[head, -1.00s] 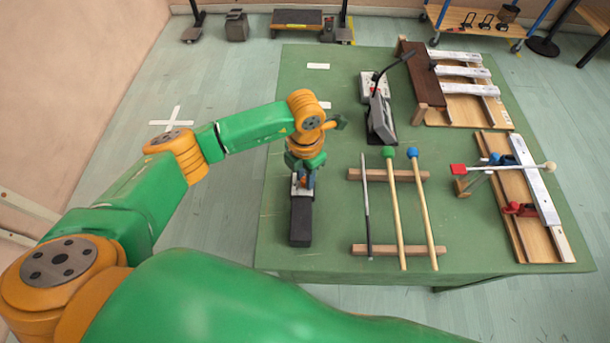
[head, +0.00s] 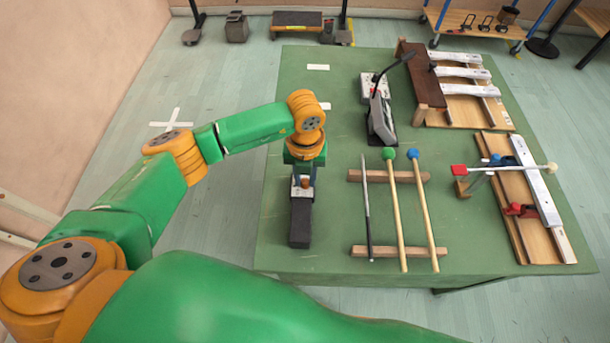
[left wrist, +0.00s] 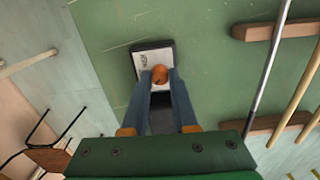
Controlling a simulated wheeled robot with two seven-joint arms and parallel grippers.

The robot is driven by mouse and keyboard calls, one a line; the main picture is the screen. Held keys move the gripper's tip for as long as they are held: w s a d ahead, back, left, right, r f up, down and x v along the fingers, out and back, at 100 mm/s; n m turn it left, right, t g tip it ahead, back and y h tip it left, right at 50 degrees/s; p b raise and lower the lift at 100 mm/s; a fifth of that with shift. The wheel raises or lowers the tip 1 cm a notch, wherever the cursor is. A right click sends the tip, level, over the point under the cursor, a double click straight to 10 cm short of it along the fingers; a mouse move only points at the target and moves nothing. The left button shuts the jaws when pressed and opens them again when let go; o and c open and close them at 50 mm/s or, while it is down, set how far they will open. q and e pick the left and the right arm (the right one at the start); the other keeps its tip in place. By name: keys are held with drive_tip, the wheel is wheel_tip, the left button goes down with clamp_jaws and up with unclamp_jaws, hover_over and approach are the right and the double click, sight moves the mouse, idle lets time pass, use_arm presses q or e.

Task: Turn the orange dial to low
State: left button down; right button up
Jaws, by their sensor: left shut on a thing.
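The orange dial (left wrist: 159,74) sits on the white top plate of a dark box (head: 300,222) at the left side of the green table. My left gripper (left wrist: 160,78) points down over the box, its two fingers shut on the dial from both sides. The dial also shows small between the fingers in the head view (head: 304,183). Small lettering on the white plate (left wrist: 143,61) shows beside the dial, but it is too small to read surely. Any pointer mark on the dial is hidden or too small to see. My right gripper is out of view.
Several sticks and mallets (head: 399,212) lie across two wooden bars (head: 358,251) right of the box. A tilted grey device (head: 381,118) stands behind them. Wooden boards with metal bars (head: 535,180) lie at the right. The table is clear around the box's left.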

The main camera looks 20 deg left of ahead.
sight(305, 181)
use_arm(q)
drive_tip(key=shift+n, duration=0.4)
drive_tip(key=c, duration=0.7)
unclamp_jaws()
wheel_tip(305, 181, up, 7)
drive_tip(key=shift+r+b, duration=0.1)
drive_tip(key=shift+b, duration=0.4)
